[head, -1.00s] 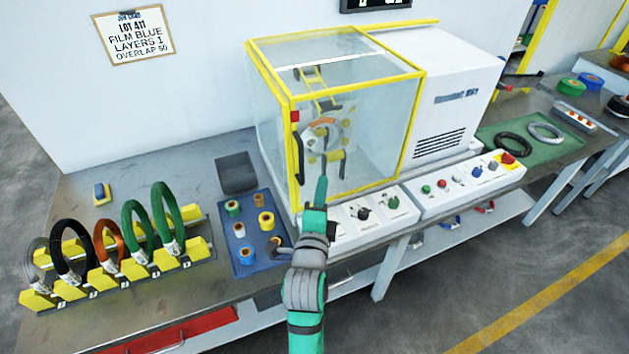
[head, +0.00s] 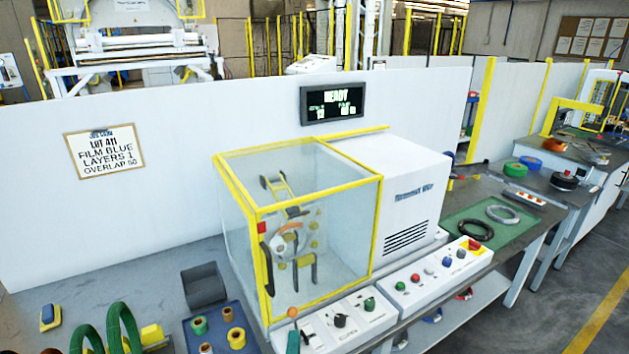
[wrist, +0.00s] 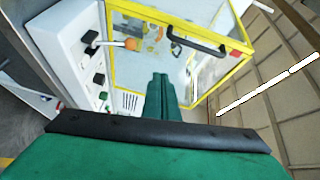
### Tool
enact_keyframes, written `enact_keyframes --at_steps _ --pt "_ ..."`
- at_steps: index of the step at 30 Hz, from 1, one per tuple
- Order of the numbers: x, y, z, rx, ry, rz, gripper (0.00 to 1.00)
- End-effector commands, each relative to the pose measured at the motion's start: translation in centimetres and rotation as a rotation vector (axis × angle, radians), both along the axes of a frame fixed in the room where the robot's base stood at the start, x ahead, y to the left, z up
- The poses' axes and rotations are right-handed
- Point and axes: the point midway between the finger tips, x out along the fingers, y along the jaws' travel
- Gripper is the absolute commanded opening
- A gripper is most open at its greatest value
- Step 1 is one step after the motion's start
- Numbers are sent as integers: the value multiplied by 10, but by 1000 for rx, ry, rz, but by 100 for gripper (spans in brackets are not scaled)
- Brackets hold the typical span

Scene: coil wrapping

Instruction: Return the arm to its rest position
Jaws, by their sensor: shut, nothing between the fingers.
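My green gripper (wrist: 160,100) shows in the wrist view with its fingers together and nothing between them. It points toward the wrapping machine's clear yellow-framed guard (wrist: 108,45), which is apart from or behind the fingertips; the gap is hard to judge. In the head view only a small green part of my arm shows at the bottom edge, in front of the machine. The guard (head: 377,215) looks closed there, with the wrapping head (head: 292,240) inside it.
Control panels with knobs and buttons (head: 340,320) line the bench front. A blue tray (head: 212,341) with film rolls, a dark bin (head: 203,286) and green coils (head: 122,325) stand left. A green mat (head: 511,232) with coils lies right. The display (head: 333,103) reads READY.

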Motion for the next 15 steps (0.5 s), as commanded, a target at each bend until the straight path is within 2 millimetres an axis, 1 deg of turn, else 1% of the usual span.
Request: enact_keyframes --at_steps 1,6,11,15 --pt "-11 -3 -17 -60 19 6 0" --pt "-51 -11 -59 -290 49 41 0" --pt "-93 -18 -91 -493 70 74 0" --pt "-133 -24 -114 -661 88 101 0"
